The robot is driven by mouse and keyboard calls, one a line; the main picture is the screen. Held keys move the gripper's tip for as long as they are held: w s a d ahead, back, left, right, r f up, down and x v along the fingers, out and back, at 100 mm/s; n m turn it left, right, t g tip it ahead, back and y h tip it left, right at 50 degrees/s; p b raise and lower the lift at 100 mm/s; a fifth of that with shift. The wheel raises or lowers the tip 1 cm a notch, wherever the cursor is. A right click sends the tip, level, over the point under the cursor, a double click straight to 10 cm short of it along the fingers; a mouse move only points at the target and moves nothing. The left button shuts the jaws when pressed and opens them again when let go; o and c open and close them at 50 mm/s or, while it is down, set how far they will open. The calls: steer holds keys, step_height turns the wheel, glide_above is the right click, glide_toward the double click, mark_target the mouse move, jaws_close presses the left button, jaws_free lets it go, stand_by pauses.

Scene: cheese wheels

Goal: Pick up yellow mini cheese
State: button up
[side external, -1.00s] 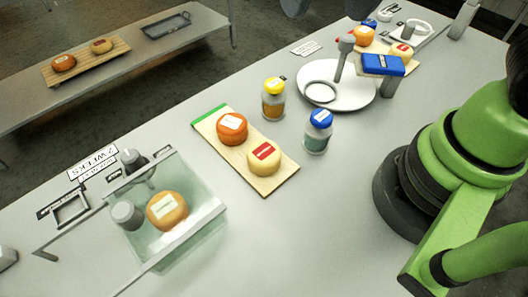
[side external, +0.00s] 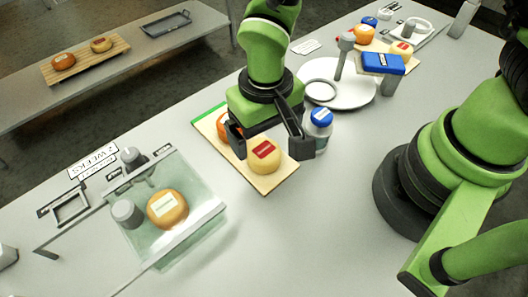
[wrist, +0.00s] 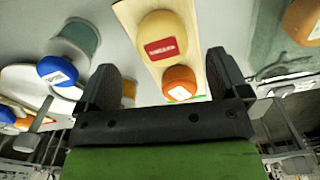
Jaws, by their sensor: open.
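A pale yellow mini cheese with a red label (side external: 264,156) sits on the near end of a wooden board (side external: 268,184) in the side view. It also shows in the wrist view (wrist: 157,28). An orange cheese (wrist: 179,82) sits behind it on the same board, partly hidden by my gripper in the side view. My gripper (side external: 272,150) is open and empty. Its fingers hang on either side of the yellow cheese, above or just behind it; I cannot tell their exact height. The wrist view shows the two fingers spread apart with both cheeses beyond them.
A blue-capped jar (side external: 318,125) stands close beside my gripper's right finger. A glass case (side external: 200,205) with a cheese (side external: 167,209) stands at the left. A white round plate (side external: 350,95) lies behind. The table in front of the board is clear.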

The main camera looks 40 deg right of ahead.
mark_target(263, 149)
step_height(263, 149, down, 5)
steer(key=shift+w+a+f, duration=0.1)
steer(key=shift+w, duration=0.05)
steer(key=c, duration=1)
